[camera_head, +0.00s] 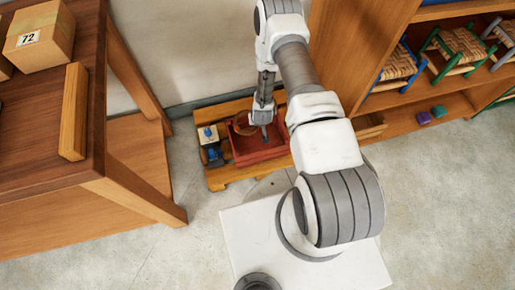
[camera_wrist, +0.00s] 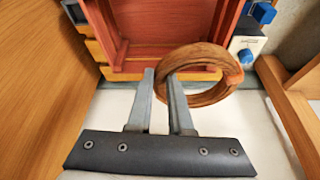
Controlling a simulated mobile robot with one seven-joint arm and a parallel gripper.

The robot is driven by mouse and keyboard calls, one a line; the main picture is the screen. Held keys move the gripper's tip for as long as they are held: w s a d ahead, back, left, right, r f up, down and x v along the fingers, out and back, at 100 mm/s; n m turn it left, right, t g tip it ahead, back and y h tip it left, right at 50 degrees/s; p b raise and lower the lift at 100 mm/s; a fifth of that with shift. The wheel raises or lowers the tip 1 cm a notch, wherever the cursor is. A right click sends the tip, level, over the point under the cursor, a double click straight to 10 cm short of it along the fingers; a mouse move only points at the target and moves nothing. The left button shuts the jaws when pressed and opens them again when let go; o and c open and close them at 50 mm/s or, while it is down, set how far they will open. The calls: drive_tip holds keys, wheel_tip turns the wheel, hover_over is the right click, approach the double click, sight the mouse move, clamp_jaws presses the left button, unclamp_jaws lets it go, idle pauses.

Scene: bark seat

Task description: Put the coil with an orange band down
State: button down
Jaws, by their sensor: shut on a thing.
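My gripper (camera_wrist: 160,76) is shut on the rim of a brown coil (camera_wrist: 208,96) in the wrist view. The coil is a ring of wound strips with an orange band (camera_wrist: 233,76) on its right side. In the head view my gripper (camera_head: 264,128) points down over a red tray (camera_head: 262,157), and part of the coil shows beside the fingers. The red tray (camera_wrist: 170,30) also shows behind the coil in the wrist view. I cannot tell whether the coil touches the tray.
The tray stands on a low wooden bench (camera_head: 216,181). A white block with a blue knob (camera_head: 208,134) and a dark blue thing (camera_head: 215,157) sit left of the tray. A wooden table (camera_head: 60,165) stands left, shelves with stools (camera_head: 455,45) right. Floor is clear at lower right.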

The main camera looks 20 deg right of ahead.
sight(258, 145)
wheel_tip(258, 145, down, 21)
drive_tip(key=b, duration=0.7)
drive_tip(key=shift+r+b, duration=0.1)
drive_tip(key=shift+b, duration=0.3)
drive_tip(key=c, duration=0.8)
unclamp_jaws()
